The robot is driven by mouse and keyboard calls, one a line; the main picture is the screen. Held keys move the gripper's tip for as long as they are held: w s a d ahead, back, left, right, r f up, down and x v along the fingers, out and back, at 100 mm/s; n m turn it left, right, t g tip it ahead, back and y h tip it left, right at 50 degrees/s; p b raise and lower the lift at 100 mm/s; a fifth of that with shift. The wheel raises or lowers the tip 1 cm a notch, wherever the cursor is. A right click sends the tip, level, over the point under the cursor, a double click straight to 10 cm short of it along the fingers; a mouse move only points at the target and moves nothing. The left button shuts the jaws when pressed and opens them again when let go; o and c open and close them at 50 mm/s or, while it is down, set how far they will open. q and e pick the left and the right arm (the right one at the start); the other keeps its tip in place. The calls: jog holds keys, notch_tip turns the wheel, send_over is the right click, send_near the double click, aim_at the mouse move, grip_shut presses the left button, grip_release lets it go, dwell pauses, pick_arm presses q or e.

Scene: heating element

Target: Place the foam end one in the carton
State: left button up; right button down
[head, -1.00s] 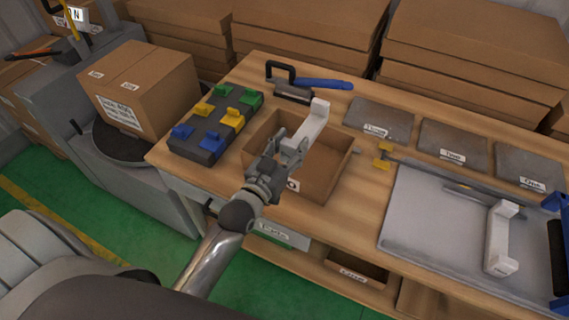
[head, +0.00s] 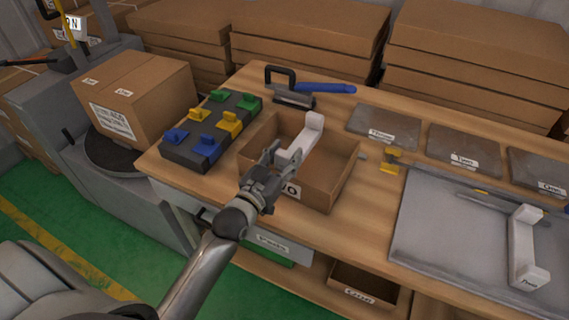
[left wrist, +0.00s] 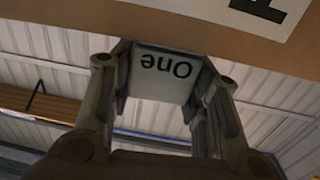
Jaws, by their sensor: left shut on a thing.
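The white foam end one (head: 306,138) is held at its near end by my left gripper (head: 271,166). In the left wrist view its end face (left wrist: 165,75), with "One" upside down, sits between both fingers (left wrist: 163,100). The open brown carton (head: 322,199) stands on the workbench. The foam end is over the carton's opening, and its far upright part reaches toward the back wall. Whether it touches the carton is unclear. The gripper is at the carton's front left side. The carton's wall (left wrist: 180,18) crosses the top of the wrist view. My right gripper is not seen.
A second white foam end (head: 522,250) stands on a grey sheet (head: 430,220) at right. A block with coloured clips (head: 208,130) is left of the carton; a blue-handled tool (head: 300,90) lies behind it. A closed box (head: 140,95) is at far left.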

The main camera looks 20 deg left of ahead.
pick_arm(q)
jog(key=shift+r, duration=0.1)
jog(key=shift+f, duration=0.7)
jog(key=o, duration=1)
jog(key=shift+r, duration=0.1)
